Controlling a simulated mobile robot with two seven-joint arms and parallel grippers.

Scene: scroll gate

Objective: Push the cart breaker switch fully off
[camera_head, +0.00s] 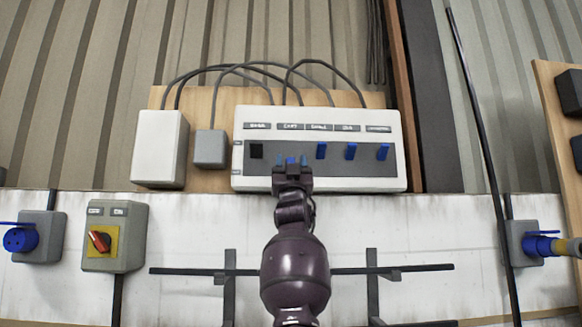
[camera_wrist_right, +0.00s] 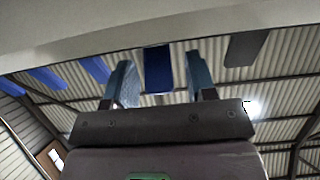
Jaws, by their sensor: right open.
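The breaker panel (camera_head: 395,122) is a pale box with a dark strip and a row of switches under small labels. The cart breaker switch is the blue one below the second label; it is mostly hidden by my right gripper in the head view. My right gripper (camera_head: 291,161) is open, with its two fingers at either side of that switch. In the right wrist view the blue cart switch (camera_wrist_right: 158,70) stands between the two fingers (camera_wrist_right: 158,80), with a gap visible at each side. Whether anything touches it I cannot tell. My left gripper is out of view.
Three blue switches (camera_head: 351,151) stand to the right and one black switch (camera_head: 256,151) to the left. A white box (camera_head: 158,148) and a small grey box (camera_head: 210,148) sit left of the panel. Below left is a red rotary switch (camera_head: 100,241).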

